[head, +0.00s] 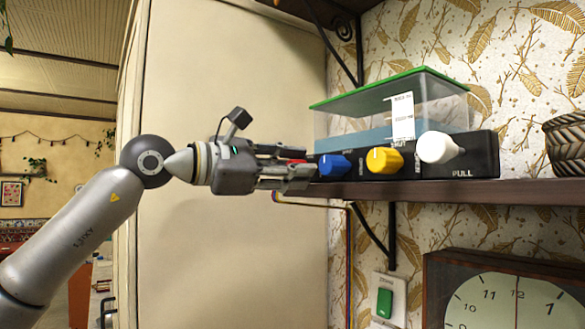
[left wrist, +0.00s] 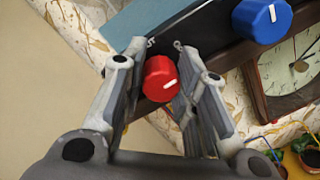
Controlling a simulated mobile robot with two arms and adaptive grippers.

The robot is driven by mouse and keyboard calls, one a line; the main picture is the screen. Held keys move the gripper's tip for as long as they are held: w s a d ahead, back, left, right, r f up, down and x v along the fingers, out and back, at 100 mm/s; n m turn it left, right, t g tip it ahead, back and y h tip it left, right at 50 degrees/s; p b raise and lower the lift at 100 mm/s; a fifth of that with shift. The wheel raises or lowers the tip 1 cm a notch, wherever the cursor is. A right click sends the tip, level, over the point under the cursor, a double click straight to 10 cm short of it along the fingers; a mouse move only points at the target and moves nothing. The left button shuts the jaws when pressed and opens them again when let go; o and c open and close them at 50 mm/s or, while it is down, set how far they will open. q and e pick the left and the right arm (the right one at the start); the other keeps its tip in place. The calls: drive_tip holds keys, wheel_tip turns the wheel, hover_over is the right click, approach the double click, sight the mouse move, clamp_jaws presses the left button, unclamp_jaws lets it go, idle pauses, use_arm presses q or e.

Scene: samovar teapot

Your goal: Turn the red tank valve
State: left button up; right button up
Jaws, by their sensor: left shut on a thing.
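The red tank valve (left wrist: 160,79) is a round red knob with a white pointer line, at the end of the black valve panel (head: 482,153). In the left wrist view it sits between both fingers, its white line slanting up to the right. In the head view only a sliver of the red valve (head: 298,161) shows behind the fingers. My left gripper (head: 297,172) reaches it from the left and is shut on it; the gripper also shows in the left wrist view (left wrist: 165,62). My right gripper is not in view.
A blue knob (head: 334,165) is just right of the red one, then a yellow knob (head: 384,160) and a white knob (head: 438,147). A clear tank with a green lid (head: 375,85) stands behind them. The brown shelf (head: 430,191) runs underneath. A clock (head: 505,300) hangs below.

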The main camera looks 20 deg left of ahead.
use_arm(q)
drive_tip(key=shift+f, duration=0.1)
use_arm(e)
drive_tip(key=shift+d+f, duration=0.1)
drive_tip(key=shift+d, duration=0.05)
use_arm(q)
drive_tip(key=shift+n+b, duration=0.4)
drive_tip(key=shift+n, duration=0.1)
drive_tip(key=shift+f+n+b, duration=0.1)
drive_tip(key=shift+n+b, duration=0.4)
drive_tip(key=shift+n, duration=0.2)
drive_tip(key=n+b, duration=0.3)
drive_tip(key=n, duration=0.2)
drive_tip(key=n+t+b, duration=0.1)
drive_tip(key=n+b, duration=0.2)
drive_tip(key=n, duration=0.4)
drive_tip(key=shift+a, duration=0.1)
drive_tip(key=shift+n+b, duration=0.85)
drive_tip(key=shift+n, duration=1.25)
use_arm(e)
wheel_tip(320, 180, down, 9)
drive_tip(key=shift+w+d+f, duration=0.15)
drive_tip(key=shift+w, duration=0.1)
use_arm(q)
drive_tip(key=shift+r, duration=0.2)
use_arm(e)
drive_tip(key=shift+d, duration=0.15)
use_arm(q)
drive_tip(key=o, duration=1)
drive_tip(key=shift+a, duration=0.1)
